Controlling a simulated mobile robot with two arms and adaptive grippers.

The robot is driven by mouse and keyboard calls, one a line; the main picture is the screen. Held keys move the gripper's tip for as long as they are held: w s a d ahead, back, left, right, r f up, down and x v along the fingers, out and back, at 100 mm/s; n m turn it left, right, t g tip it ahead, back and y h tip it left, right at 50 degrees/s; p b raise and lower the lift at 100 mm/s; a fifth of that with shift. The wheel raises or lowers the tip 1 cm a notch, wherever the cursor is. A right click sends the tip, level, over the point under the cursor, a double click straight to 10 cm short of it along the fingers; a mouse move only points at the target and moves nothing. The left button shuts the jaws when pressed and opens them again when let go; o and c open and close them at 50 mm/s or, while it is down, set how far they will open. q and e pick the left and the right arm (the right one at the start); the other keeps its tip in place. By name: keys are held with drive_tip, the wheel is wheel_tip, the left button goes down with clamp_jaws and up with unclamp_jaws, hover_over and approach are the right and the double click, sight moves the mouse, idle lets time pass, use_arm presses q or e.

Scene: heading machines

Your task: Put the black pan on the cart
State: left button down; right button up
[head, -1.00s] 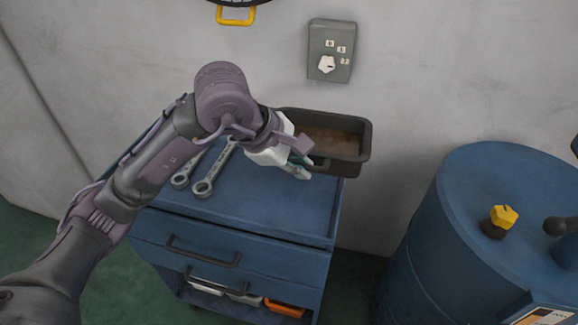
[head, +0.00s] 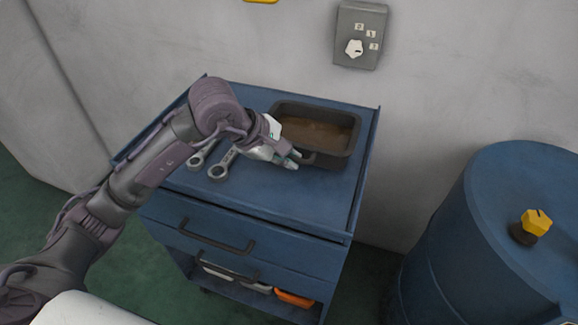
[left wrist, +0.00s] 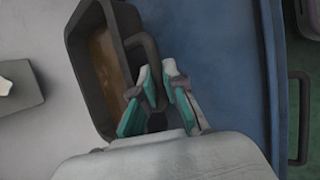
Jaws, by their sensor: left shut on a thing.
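The black pan (head: 351,148) is a deep rectangular tray with a brown inside and a loop handle on its near side. It is level at the back right of the blue cart's top (head: 290,205), within its edges; I cannot tell for certain whether it rests there. My left gripper (head: 291,160) is shut on the pan's handle. The left wrist view shows the pan (left wrist: 80,50) and the gripper's teal-padded fingers (left wrist: 157,68) at the handle (left wrist: 146,48). My right gripper is not in view.
Wrenches (head: 222,164) lie on the cart top left of the pan, partly behind my arm. The cart's front right top is clear. A blue barrel (head: 465,230) with a yellow-capped knob (head: 535,222) stands at right. A grey switch box (head: 360,36) hangs on the wall behind.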

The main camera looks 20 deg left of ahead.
use_arm(q)
drive_tip(key=shift+f, duration=1.6)
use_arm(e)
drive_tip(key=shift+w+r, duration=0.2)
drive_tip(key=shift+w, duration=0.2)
use_arm(q)
drive_tip(key=c, duration=1.2)
unclamp_jaws()
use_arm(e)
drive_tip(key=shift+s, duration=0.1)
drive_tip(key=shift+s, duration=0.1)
use_arm(q)
drive_tip(key=shift+s+a+r, duration=0.15)
drive_tip(key=shift+s+r, duration=0.05)
drive_tip(key=shift+r, duration=0.1)
drive_tip(key=v, duration=1.1)
drive_tip(key=shift+s+r, duration=0.1)
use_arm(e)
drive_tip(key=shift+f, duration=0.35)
use_arm(q)
drive_tip(key=shift+s+a, duration=0.1)
